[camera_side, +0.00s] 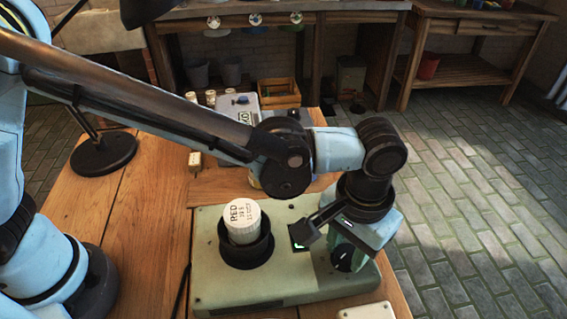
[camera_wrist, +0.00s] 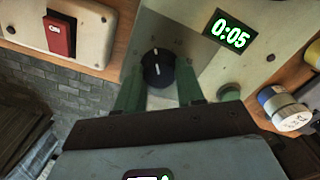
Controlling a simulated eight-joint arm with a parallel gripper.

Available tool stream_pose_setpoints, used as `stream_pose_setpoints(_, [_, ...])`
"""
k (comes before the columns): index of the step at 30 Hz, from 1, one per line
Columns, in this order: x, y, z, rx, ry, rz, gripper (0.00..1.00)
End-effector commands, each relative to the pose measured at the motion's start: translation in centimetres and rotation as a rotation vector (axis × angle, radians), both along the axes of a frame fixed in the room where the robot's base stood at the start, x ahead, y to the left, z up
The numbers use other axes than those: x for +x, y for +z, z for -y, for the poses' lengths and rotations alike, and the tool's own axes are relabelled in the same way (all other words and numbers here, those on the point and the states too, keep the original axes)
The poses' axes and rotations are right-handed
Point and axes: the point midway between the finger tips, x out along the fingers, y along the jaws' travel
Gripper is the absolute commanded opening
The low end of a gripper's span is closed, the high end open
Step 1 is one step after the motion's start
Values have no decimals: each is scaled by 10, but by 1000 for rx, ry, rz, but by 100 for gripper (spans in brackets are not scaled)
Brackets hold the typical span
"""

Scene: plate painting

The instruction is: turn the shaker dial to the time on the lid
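The shaker (camera_side: 215,285) is a pale green box on the bench. A jar with a white lid (camera_side: 243,212) sits in its black holder (camera_side: 246,252). The lid reads "RED"; the smaller lines below are too small to read surely. The black dial (camera_wrist: 157,68) has a white mark pointing nearly straight up in the wrist view. The green display (camera_wrist: 231,34) beside it reads 0:05. My gripper (camera_wrist: 159,72) is at the dial, its green fingers apart on either side. I cannot tell if they touch it. In the side view, my gripper (camera_side: 347,250) partly covers the dial and display.
A box with a red switch (camera_wrist: 60,35) is at the wrist view's upper left. Containers with white lids (camera_wrist: 288,112) are at its right. A grey case (camera_side: 236,108) and a wooden crate (camera_side: 279,94) stand behind the shaker. Open brick floor lies right of the bench.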

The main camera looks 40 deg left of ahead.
Motion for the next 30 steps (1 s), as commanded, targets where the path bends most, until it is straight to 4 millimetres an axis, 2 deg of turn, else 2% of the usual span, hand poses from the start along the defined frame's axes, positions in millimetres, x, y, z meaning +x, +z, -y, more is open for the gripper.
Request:
stream_pose_setpoints(1, [0,0,0,0,0,0,30])
stream_pose_setpoints(6, [0,0,0,0,0,0,7])
stream_pose_setpoints(17, [0,0,0,0,-78,0,7])
stream_pose_setpoints(30, [0,0,0,1,-422,0,7])
